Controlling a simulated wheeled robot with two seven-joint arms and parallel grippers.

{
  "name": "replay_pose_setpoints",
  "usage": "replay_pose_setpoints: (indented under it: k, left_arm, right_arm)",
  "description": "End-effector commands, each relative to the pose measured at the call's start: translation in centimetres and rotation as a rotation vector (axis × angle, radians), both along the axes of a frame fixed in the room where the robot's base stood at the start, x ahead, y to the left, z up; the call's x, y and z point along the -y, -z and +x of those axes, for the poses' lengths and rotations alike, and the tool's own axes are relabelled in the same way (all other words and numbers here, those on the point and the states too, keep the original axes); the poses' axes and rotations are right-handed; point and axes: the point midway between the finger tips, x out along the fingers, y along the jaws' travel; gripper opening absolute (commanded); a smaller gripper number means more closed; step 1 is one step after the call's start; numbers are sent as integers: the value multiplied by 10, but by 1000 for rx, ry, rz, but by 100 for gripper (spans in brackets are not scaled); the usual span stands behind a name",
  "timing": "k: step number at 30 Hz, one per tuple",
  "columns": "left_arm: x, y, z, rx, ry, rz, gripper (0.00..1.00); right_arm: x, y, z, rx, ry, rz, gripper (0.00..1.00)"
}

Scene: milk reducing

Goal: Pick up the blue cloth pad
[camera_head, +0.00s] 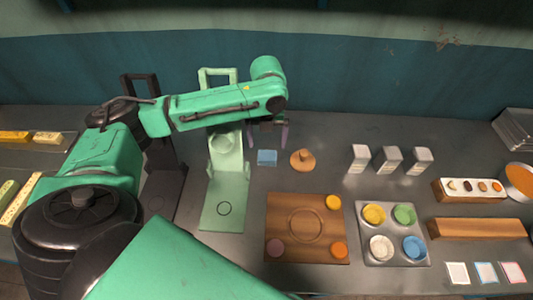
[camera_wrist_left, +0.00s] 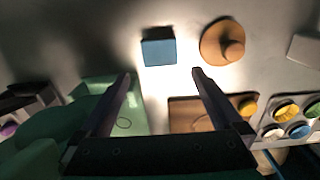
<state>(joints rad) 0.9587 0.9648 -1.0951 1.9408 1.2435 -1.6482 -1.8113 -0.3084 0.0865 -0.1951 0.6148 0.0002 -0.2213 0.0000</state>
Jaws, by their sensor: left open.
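The blue cloth pad (camera_head: 267,157) is a small light-blue block lying on the grey counter, between the green stand and a round wooden knobbed piece. It also shows in the left wrist view (camera_wrist_left: 158,47), beyond the fingertips and roughly between their lines. My left gripper (camera_head: 267,136) is open and empty, above and behind the pad in the head view. Its two dark fingers (camera_wrist_left: 162,73) are spread wide in the left wrist view. They do not visibly touch the pad. My right gripper is not in view.
The wooden knobbed piece (camera_head: 302,161) stands close to the pad's right. The green stand (camera_head: 226,190) is at its left. A wooden board (camera_head: 282,243) with coloured discs lies in front. A muffin tray (camera_head: 377,258) and several cartons (camera_head: 388,160) are further right.

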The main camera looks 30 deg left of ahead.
Motion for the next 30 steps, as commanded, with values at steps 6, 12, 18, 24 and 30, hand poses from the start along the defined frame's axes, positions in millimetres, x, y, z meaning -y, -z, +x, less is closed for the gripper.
replay_pose_setpoints:
  k: [6, 12, 18, 24, 30]
  left_arm:
    - [1, 28, -2, -2, -1, 0, 100]
    - [5, 66, -7, -1, -1, 0, 100]
    - [4, 74, -6, 2, 0, 0, 100]
    - [4, 74, -6, 2, 0, 1, 46]
    - [4, 73, -6, 2, 0, 1, 22]
  right_arm:
    - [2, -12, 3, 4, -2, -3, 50]
    - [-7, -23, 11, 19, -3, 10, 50]
    - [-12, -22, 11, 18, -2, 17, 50]
    - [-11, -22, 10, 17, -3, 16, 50]
    - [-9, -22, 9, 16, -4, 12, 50]
